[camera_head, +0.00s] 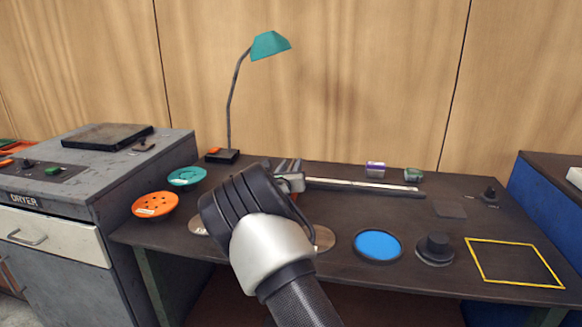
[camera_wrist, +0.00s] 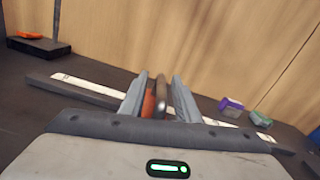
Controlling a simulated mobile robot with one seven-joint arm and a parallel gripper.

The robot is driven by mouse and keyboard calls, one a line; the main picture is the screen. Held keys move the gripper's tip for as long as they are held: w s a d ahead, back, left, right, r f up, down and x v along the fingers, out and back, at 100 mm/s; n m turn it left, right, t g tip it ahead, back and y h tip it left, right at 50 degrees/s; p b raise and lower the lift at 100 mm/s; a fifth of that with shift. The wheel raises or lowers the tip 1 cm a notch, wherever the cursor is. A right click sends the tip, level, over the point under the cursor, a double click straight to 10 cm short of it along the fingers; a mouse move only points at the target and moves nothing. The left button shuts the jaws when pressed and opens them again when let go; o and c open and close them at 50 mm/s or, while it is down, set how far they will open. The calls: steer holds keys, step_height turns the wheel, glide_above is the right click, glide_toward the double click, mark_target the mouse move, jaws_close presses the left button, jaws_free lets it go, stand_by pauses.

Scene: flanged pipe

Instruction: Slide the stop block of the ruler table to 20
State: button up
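The ruler table is a long dark bar with a pale scale strip (camera_head: 365,185) along the back of the workbench. It also crosses the wrist view (camera_wrist: 88,86), and its marks are too small to read. The stop block (camera_wrist: 150,103), orange-brown with a dark rounded part beside it, stands on the bar in the wrist view. My gripper (camera_wrist: 160,80) has one finger on each side of the block, with narrow gaps showing near the tips, so it looks open around it. In the head view my gripper (camera_head: 288,172) is at the ruler's left part, and my wrist hides the block.
A teal lamp (camera_head: 270,45) stands behind left. Orange (camera_head: 155,205) and teal (camera_head: 187,176) dishes lie left. A blue disc (camera_head: 377,245), a black knob (camera_head: 434,248) and a yellow frame (camera_head: 513,262) lie front right. Purple (camera_head: 375,168) and green (camera_head: 413,174) small blocks sit behind the ruler.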

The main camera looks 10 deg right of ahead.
steer(key=shift+s, duration=0.15)
steer(key=p+v, duration=0.2)
steer(key=v, duration=1.5)
steer(key=shift+p, duration=0.35)
steer(key=shift+r, duration=0.1)
